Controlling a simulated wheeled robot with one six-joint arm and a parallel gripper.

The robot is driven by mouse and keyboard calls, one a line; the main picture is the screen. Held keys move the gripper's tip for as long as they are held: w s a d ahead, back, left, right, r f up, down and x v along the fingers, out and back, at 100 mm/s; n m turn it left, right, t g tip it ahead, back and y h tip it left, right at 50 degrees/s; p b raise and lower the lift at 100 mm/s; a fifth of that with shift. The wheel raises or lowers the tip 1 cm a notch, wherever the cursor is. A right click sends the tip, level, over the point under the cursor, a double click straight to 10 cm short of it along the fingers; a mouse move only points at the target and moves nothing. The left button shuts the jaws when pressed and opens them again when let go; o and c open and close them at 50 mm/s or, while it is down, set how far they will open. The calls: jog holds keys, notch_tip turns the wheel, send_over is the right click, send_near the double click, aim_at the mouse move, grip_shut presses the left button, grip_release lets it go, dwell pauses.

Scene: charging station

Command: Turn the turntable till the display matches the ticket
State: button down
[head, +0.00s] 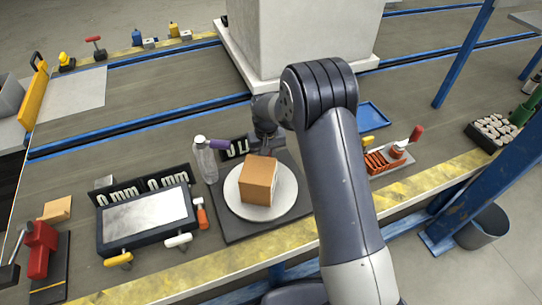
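A round white turntable (232,198) sits on a dark square base. A brown cardboard box (257,181) stands on the turntable. Just behind it is a small dark display (233,149) with white digits, partly hidden by my arm, so I cannot read the whole number. My gripper (266,146) is behind the box, near the display. It is small and partly hidden, so I cannot tell whether its fingers are open or touching anything. I cannot make out a ticket for certain.
A tray of orange parts (378,162) lies right of my arm. A grey pillar (300,40) stands behind.

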jog(key=shift+w+a+n, duration=0.1)
jog(key=shift+a+n, duration=1.35)
jog(key=shift+n, duration=0.25)
jog(key=shift+s+a+n+p, duration=0.2)
jog(key=shift+a+n, duration=0.45)
jog(key=shift+n, duration=0.15)
jog(key=shift+s+a+n+p, duration=0.15)
jog(key=shift+a+n+p, duration=0.05)
jog(key=shift+a+n, duration=0.55)
jog(key=c, duration=1.2)
grip_release()
jog(key=shift+s, duration=0.1)
jog(key=shift+d, duration=0.1)
